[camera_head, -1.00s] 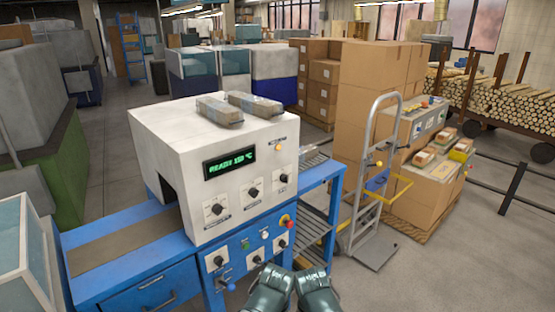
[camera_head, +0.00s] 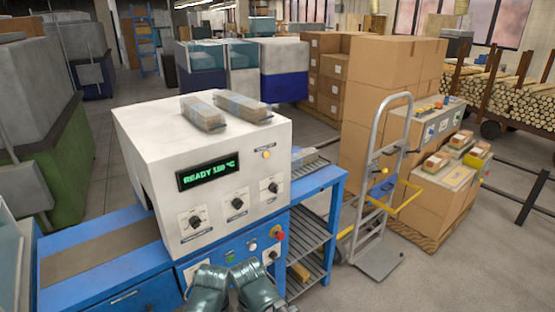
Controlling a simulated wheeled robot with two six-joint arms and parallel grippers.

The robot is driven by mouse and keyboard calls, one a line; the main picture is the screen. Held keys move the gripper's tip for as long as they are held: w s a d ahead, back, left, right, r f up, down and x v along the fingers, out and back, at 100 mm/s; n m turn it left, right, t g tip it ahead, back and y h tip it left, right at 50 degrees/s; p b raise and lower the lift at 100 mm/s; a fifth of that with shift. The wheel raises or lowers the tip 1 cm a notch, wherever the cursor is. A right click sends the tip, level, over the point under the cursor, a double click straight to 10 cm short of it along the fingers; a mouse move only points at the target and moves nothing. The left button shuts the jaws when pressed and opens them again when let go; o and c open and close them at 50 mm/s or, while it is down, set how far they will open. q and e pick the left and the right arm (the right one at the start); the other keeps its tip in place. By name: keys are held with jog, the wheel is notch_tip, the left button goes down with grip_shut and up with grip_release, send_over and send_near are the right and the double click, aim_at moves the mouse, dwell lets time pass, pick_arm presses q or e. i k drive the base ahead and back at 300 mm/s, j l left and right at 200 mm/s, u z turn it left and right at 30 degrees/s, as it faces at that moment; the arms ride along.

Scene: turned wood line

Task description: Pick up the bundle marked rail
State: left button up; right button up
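Two wrapped bundles, a left one (camera_head: 203,114) and a right one (camera_head: 242,106), lie side by side on top of the white heating machine (camera_head: 150,120). Their markings are too small to read, so I cannot tell which, if either, is marked rail. My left gripper (camera_head: 207,290) and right gripper (camera_head: 252,286) show as dark green housings, close together at the bottom edge, in front of the machine's control panel. Their fingers are hidden, so I cannot tell open from shut. Both are well below the bundles and apart from them.
The machine's display reads READY, and it stands on a blue bench (camera_head: 75,285). A roller shelf (camera_head: 310,238) with a brownish thing (camera_head: 299,272) is at its right. A grey hand truck (camera_head: 378,255) and stacked cartons (camera_head: 375,120) stand further right. Open floor lies at front right.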

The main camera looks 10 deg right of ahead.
aim_at(308, 156)
jog(key=i+l+u, duration=0.1)
jog(key=l, duration=0.25)
jog(key=i+l+u, duration=0.1)
jog(key=i+l, duration=0.15)
jog(key=l, duration=0.15)
jog(key=i+l+u, duration=0.15)
jog(key=l, duration=0.25)
jog(key=i+l+u, duration=0.1)
jog(key=l, duration=0.3)
jog(key=i+l, duration=0.15)
jog(key=l, duration=0.2)
jog(key=i+l, duration=0.1)
jog(key=l, duration=0.25)
jog(key=i+l, duration=0.15)
jog(key=l, duration=0.2)
jog(key=i+l, duration=0.1)
jog(key=l, duration=0.25)
jog(key=i+l, duration=0.15)
jog(key=l, duration=0.2)
jog(key=i+l, duration=0.1)
jog(key=l, duration=0.25)
